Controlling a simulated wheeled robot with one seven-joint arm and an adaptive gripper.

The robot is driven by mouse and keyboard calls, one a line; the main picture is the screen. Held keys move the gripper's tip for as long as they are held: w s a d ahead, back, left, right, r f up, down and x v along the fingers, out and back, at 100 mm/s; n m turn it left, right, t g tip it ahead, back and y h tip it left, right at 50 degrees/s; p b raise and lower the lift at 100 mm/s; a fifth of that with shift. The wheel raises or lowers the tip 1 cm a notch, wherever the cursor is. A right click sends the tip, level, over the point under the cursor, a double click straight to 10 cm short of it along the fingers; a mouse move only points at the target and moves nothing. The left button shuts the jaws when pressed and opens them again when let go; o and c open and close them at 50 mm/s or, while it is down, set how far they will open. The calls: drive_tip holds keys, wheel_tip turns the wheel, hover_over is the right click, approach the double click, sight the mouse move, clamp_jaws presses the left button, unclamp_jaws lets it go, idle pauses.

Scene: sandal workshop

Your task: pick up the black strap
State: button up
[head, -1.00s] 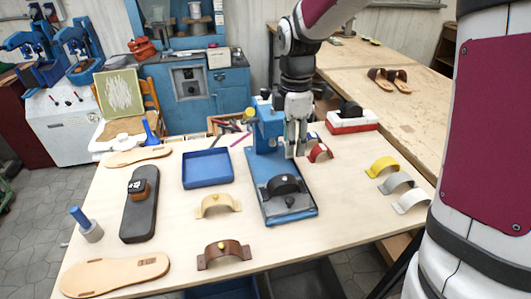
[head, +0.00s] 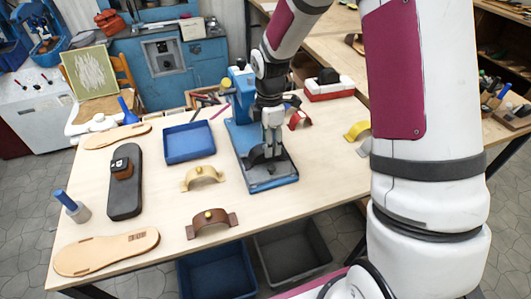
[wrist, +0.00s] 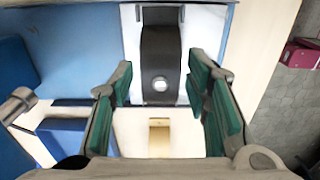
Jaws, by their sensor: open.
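The black strap (head: 256,156) is arched and sits on the metal plate of the blue press (head: 270,182) on the workbench. My gripper (head: 271,151) is open and points down just above the strap, partly covering it in the head view. In the wrist view the black strap (wrist: 161,55) runs up the picture, with a round light stud on it. The green-padded fingers of my gripper (wrist: 162,88) are spread to the left and right of it. I see a gap on each side, with no contact.
A blue tray (head: 190,143), a cream strap (head: 203,178) and a brown strap (head: 211,222) lie to the left. A red strap (head: 299,120) and a yellow strap (head: 357,130) are to the right. The press column (head: 240,90) stands close behind my gripper.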

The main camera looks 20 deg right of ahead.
drive_tip(key=shift+f, duration=1.4)
drive_tip(key=shift+c, duration=0.5)
drive_tip(key=c, duration=0.7)
drive_tip(key=shift+r, duration=0.1)
